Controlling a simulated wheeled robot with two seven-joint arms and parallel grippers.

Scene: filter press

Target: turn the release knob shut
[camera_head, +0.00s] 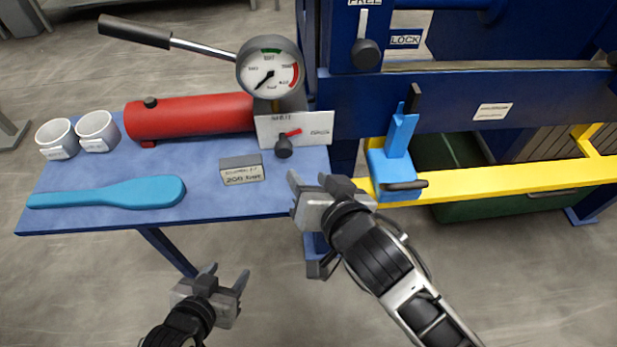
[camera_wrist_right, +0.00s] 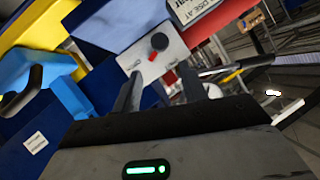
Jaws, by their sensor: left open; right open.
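The release knob (camera_head: 284,147) is a dark knob with a red pointer on a white plate (camera_head: 312,128) below the gauge. The plate reads SHUT at its top, with another word at its right too small to read surely. The pointer slants up to the right. My right gripper (camera_head: 309,182) is open and empty, in front of and below the plate, apart from the knob. In the right wrist view the knob (camera_wrist_right: 158,42) shows beyond the open fingers (camera_wrist_right: 160,82). My left gripper (camera_head: 226,276) is open and empty, below the table's front edge.
A pressure gauge (camera_head: 270,75) and red cylinder (camera_head: 190,117) stand behind. A small labelled block (camera_head: 241,170), blue paddle (camera_head: 110,193) and two white cups (camera_head: 97,131) are on the blue table (camera_head: 205,203). A blue clamp (camera_head: 397,160) on a yellow rail (camera_head: 500,180) is right of my right gripper.

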